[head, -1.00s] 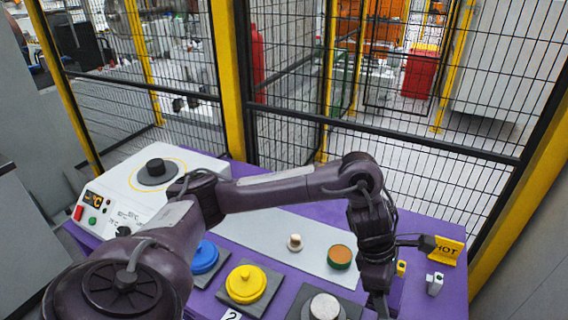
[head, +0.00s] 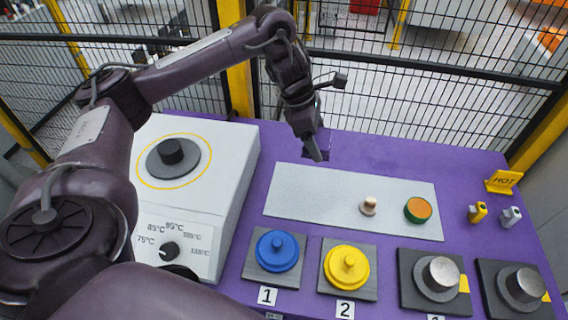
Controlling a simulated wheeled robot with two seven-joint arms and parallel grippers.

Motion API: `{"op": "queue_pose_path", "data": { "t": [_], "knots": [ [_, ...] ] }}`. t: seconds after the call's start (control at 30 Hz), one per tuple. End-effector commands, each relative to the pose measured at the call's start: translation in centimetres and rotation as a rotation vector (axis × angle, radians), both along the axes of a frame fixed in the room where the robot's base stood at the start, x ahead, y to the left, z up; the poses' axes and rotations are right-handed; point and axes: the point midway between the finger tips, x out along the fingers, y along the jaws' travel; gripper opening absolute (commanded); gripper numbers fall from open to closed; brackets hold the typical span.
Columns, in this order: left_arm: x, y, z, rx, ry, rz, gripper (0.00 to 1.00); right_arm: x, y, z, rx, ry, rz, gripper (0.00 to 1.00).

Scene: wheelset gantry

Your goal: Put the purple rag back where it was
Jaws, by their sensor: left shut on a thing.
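My left gripper (head: 315,152) is over the back of the purple table, just behind the grey plate, pointing down. It is shut on the purple rag (head: 323,146), which shows as a small darker purple patch at the fingertips. The rag is close in colour to the tabletop, and its edges are hard to make out. I cannot tell whether it touches the table. My right gripper is out of view.
The purple table (head: 400,150) carries a white heater (head: 230,165) at left and a grey plate (head: 310,200) with a small peg and a green-orange disc. Blue (head: 277,250) and yellow (head: 346,265) lidded pieces stand in front. A yellow HOT sign (head: 503,181) is at right. Mesh fence stands behind.

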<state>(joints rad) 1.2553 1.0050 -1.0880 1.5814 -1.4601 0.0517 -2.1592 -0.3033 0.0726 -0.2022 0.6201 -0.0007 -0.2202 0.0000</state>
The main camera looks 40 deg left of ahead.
Motion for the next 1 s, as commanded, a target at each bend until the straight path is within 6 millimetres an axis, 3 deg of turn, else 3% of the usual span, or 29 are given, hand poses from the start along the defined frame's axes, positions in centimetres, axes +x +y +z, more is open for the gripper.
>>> {"op": "queue_pose_path", "data": {
  "t": [0.17,0.6,0.67,1.0],
  "knots": [
    [0.1,0.2,-1.3,-0.005,0.001,0.001,0.55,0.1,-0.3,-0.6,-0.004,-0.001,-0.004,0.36],
    [0.0,0.1,-12.2,-0.007,0.005,0.005,0.55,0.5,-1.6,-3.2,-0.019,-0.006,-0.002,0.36],
    [0.1,0.2,-12.8,-0.004,0.004,0.004,0.55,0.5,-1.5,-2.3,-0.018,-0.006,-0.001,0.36],
    [0.1,0.2,-16.9,-0.003,0.002,0.004,0.55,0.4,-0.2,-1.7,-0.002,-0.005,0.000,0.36]
  ]
}}
